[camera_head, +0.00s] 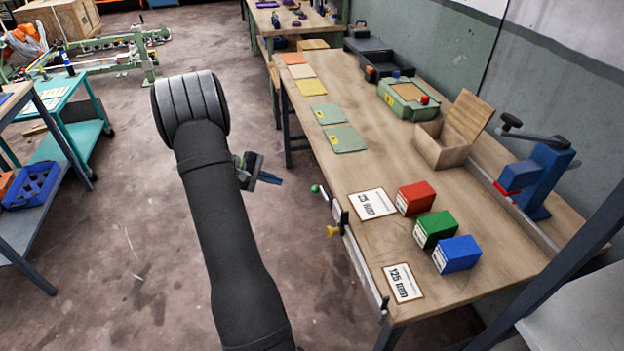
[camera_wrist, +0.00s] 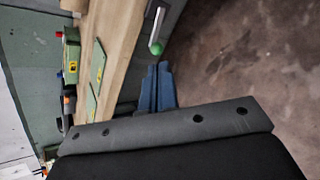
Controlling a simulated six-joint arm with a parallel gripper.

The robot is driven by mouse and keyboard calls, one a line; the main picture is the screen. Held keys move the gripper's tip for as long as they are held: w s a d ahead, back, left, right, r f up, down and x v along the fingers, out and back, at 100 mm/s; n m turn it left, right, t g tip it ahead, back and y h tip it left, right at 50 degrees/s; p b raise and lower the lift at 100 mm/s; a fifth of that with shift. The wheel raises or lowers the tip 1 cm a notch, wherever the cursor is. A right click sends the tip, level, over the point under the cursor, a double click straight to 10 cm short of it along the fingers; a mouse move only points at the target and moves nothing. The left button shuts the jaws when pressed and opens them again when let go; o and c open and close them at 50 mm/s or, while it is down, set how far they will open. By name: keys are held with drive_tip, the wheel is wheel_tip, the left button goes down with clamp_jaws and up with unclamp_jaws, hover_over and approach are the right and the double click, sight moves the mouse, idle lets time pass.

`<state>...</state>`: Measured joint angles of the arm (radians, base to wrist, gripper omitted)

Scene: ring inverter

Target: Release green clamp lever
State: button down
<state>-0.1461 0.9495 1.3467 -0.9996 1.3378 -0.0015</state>
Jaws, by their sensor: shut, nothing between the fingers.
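The green clamp lever has a round green knob (camera_head: 315,188) on a thin pale rod at the table's left front edge. The green knob also shows in the wrist view (camera_wrist: 156,48), just beyond the fingertips. My gripper (camera_head: 279,181) is at the left of the knob in the head view, off the table's edge. Its blue fingers also show in the wrist view (camera_wrist: 158,68), shut together and empty. A small gap shows between the fingertips and the knob in the head view. A yellow knob (camera_head: 332,231) sits lower on the same edge.
The wooden table (camera_head: 370,155) carries a red block (camera_head: 416,197), a green block (camera_head: 435,229) and a blue block (camera_head: 457,254). Two white cards, an open wooden box (camera_head: 442,145) and a blue press (camera_head: 545,175) also stand there. Open floor lies left of the table.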

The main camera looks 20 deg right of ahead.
drive_tip(key=w+d+r+m+y, duration=0.1)
drive_tip(key=d+r+m+y, duration=0.1)
drive_tip(key=m, duration=1.1)
drive_tip(key=w+d+r+m+t+y, duration=0.1)
drive_tip(key=d+r+m, duration=0.4)
drive_tip(key=m, duration=0.7)
drive_tip(key=shift+d+m+y, duration=0.4)
drive_tip(key=shift+d+y, duration=0.15)
drive_tip(key=shift+y, duration=0.25)
drive_tip(key=shift+w+d+f, duration=0.1)
drive_tip(key=shift+f, duration=0.05)
hover_over(313, 188)
drive_tip(key=f, duration=0.5)
drive_tip(key=d+f, duration=0.1)
drive_tip(key=f, duration=0.2)
drive_tip(key=shift+f, duration=0.35)
drive_tip(key=shift+a+f, duration=0.2)
drive_tip(key=shift+f, duration=0.4)
drive_tip(key=shift+a+f, duration=0.2)
drive_tip(key=shift+f, duration=0.35)
drive_tip(key=shift+a+f, duration=0.1)
drive_tip(key=shift+f, duration=0.45)
drive_tip(key=shift+w, duration=0.1)
